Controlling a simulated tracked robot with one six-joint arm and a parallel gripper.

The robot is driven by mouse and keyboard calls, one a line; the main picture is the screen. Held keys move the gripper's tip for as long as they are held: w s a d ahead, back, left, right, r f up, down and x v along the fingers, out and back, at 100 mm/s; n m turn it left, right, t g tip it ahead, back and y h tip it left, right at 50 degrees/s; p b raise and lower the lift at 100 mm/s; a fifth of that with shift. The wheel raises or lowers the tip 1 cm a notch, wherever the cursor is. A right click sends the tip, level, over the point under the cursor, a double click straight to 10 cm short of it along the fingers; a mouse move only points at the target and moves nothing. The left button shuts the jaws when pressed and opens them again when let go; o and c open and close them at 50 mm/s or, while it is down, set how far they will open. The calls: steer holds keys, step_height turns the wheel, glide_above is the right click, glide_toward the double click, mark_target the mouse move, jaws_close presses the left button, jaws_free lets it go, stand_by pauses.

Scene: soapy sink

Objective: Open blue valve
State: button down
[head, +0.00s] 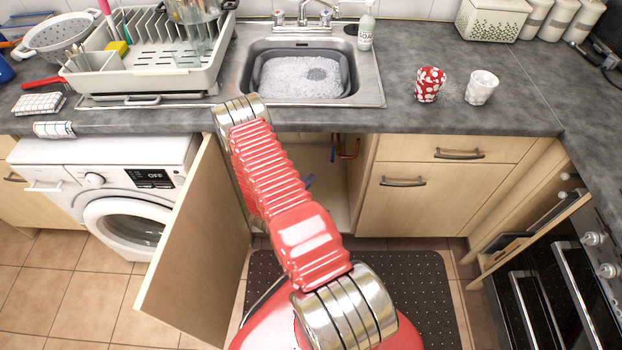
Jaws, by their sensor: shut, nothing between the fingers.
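The cupboard under the sink is open, and its door (188,245) stands swung out to the left. Inside the cupboard (320,195) I see two small blue bits. One blue bit (309,181) is just right of my red arm, and another blue bit (333,155) is higher up, near a copper pipe (348,150). I cannot tell which of them is the blue valve or how its handle is turned. My arm rises to the counter edge in front of the cupboard and hides its left part. My gripper is not in view.
The sink (300,85) above holds soapy water. A dish rack (145,55) is left of it, and a red spotted cup (429,84) and a white cup (481,87) are on the right. A washing machine (110,190) is left of the door. A dark mat (425,290) lies on the floor.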

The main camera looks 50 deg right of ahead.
glide_toward(332, 159)
steer(key=x, duration=0.5)
steer(key=shift+a+f, duration=0.1)
steer(key=shift+f, duration=0.15)
steer(key=shift+d, duration=0.6)
steer(key=shift+w, duration=0.1)
steer(key=shift+a, duration=0.25)
steer(key=shift+d, duration=0.15)
steer(key=shift+w, duration=0.1)
